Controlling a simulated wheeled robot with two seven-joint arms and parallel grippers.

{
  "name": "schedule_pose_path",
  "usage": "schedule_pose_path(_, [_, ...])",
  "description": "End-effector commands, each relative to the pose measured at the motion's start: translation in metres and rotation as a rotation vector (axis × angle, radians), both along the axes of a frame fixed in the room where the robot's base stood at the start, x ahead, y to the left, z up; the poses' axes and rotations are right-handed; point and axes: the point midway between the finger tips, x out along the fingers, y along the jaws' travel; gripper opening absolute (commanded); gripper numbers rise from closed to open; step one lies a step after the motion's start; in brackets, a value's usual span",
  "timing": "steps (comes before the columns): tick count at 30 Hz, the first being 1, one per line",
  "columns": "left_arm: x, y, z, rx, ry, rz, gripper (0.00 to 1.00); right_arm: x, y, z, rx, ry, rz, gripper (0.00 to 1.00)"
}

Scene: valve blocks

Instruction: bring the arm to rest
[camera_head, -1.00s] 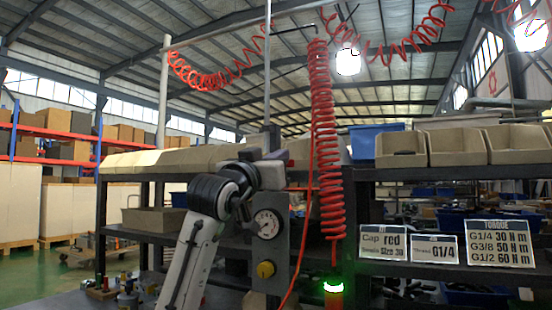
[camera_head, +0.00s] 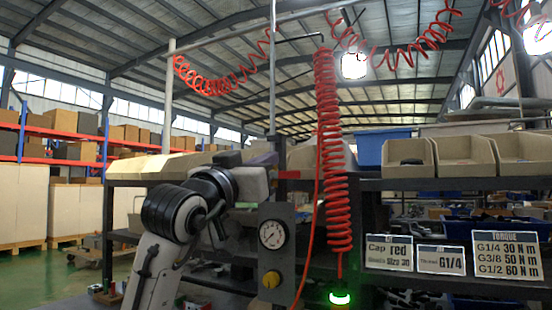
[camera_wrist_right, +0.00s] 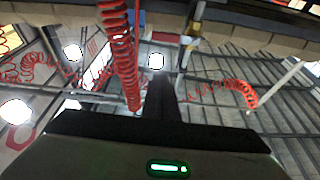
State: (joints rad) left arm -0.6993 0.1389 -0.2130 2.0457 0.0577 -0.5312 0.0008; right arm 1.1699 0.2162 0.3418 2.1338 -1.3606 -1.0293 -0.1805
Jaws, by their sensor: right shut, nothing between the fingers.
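My right arm rises from the bottom left of the middle in the head view, with a white link and dark joints. Its right gripper (camera_head: 262,162) is at the end of the bent wrist, beside the gauge panel and in front of the shelving. The fingers are small and partly hidden there. In the right wrist view, the dark fingers (camera_wrist_right: 165,103) stand together, shut and empty, pointing toward the roof and hoses. My left gripper is not in view.
A grey panel with a round gauge (camera_head: 272,234) and yellow knob (camera_head: 271,279) stands right of my arm. A red coiled hose (camera_head: 331,150) hangs close by. Beige bins (camera_head: 408,171) and a blue bin (camera_head: 382,147) sit on the shelf right. Signs (camera_head: 503,250) hang below.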

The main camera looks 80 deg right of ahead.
Motion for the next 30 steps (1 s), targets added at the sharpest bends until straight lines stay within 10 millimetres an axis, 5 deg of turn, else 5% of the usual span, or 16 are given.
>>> schedule_pose_path(14, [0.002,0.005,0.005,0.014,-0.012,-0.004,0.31,0.013,0.012,0.001,-0.019,0.017,0.022,0.0])
schedule_pose_path(17, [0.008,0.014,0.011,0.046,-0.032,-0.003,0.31,0.043,0.02,0.01,-0.073,0.058,0.083,0.0])
schedule_pose_path(23, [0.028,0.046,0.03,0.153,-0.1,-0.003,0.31,0.146,0.061,0.018,-0.234,0.181,0.327,0.0])
schedule_pose_path(30, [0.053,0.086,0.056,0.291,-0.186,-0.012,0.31,0.261,0.133,-0.019,-0.353,0.293,0.691,0.0])
